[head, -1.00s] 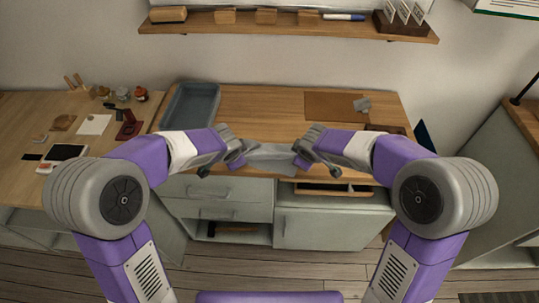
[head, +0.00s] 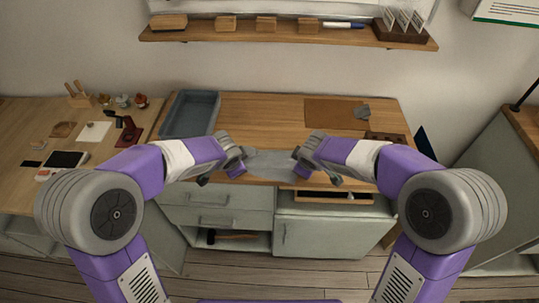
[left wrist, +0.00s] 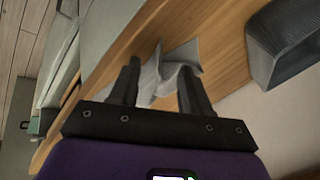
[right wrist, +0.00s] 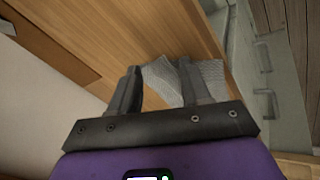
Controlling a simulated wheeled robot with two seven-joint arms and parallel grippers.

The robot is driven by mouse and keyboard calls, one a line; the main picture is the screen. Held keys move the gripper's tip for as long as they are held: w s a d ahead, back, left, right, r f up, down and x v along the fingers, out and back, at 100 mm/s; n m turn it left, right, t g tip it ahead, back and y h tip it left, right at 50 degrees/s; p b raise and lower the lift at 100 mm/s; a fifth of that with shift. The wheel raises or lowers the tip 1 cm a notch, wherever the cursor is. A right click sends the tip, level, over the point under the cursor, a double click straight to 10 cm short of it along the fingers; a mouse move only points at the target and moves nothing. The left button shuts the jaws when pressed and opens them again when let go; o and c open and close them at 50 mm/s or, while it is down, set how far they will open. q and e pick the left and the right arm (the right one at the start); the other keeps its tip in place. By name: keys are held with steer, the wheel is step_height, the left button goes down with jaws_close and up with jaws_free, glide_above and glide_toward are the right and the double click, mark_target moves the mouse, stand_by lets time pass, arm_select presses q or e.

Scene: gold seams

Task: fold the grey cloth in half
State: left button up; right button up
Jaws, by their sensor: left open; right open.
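The grey cloth (head: 268,164) lies on the wooden counter near its front edge, between my two grippers. Its surface is creased, and its outer ends are hidden behind the grippers in the head view. My left gripper (head: 238,166) is at the cloth's left end, and the cloth (left wrist: 180,62) shows raised folds between and beyond its open fingers in the left wrist view. My right gripper (head: 300,164) is at the right end. In the right wrist view the cloth (right wrist: 162,80) shows between and past its open fingers. I cannot tell whether either gripper touches the cloth.
A blue-grey tray (head: 190,114) stands at the counter's back left. A brown mat (head: 332,112) with a small grey piece (head: 362,111) lies at the back right. A dark wooden box (head: 384,138) sits at the right edge. The counter's middle behind the cloth is clear.

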arm_select(q)
steer(key=s+v, duration=0.1)
steer(key=v, duration=0.8)
arm_select(e)
steer(key=s+v, duration=0.1)
steer(key=v, duration=0.8)
arm_select(q)
steer(key=shift+s+r, duration=0.1)
steer(key=shift+r, duration=0.05)
steer(key=shift+c, duration=0.5)
arm_select(e)
steer(key=shift+s+r, duration=0.1)
steer(key=shift+r, duration=0.05)
steer(key=shift+c, duration=0.5)
